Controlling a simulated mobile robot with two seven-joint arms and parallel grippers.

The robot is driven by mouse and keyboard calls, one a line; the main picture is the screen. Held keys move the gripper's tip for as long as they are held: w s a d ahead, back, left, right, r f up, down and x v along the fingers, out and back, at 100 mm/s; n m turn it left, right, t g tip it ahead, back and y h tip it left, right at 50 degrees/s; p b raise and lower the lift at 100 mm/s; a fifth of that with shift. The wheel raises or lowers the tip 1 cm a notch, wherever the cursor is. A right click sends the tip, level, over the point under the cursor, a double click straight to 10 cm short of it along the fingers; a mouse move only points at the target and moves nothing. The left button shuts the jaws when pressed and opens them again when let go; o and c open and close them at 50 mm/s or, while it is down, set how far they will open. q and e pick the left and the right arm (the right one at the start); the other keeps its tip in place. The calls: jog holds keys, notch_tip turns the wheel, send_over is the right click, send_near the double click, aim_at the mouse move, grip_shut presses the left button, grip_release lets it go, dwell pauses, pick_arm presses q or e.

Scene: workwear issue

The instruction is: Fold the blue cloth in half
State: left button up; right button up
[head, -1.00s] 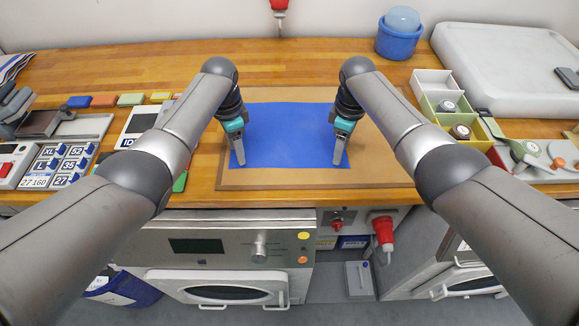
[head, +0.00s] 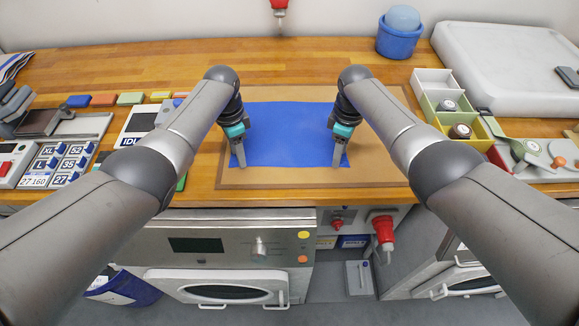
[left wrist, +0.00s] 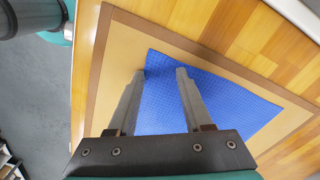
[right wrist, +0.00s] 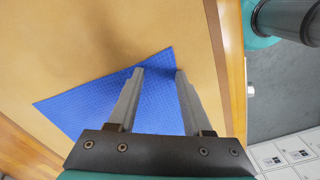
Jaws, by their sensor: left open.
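The blue cloth (head: 288,135) lies flat and spread out on a tan board (head: 300,180). My left gripper (head: 240,165) points down at the cloth's near left corner; in the left wrist view its fingers are apart, with the cloth (left wrist: 220,100) showing between and beside them. My right gripper (head: 338,164) points down at the near right corner. In the right wrist view its fingers are apart around the corner of the cloth (right wrist: 110,98), with nothing seen pinched between them. Whether the fingertips touch the cloth is not clear.
The board lies on a wooden worktop (head: 300,55). Labelled size blocks (head: 65,162) and coloured pieces are at the left. Small open boxes (head: 437,85) stand at the right, with a blue tub (head: 398,42) behind. The worktop behind the board is clear.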

pick_arm(q)
jog(key=shift+s+f, duration=0.1)
grip_shut()
pick_arm(e)
grip_shut()
pick_arm(q)
jog(key=shift+a, duration=0.1)
pick_arm(e)
jog(key=shift+d+f, duration=0.1)
dwell(0.5)
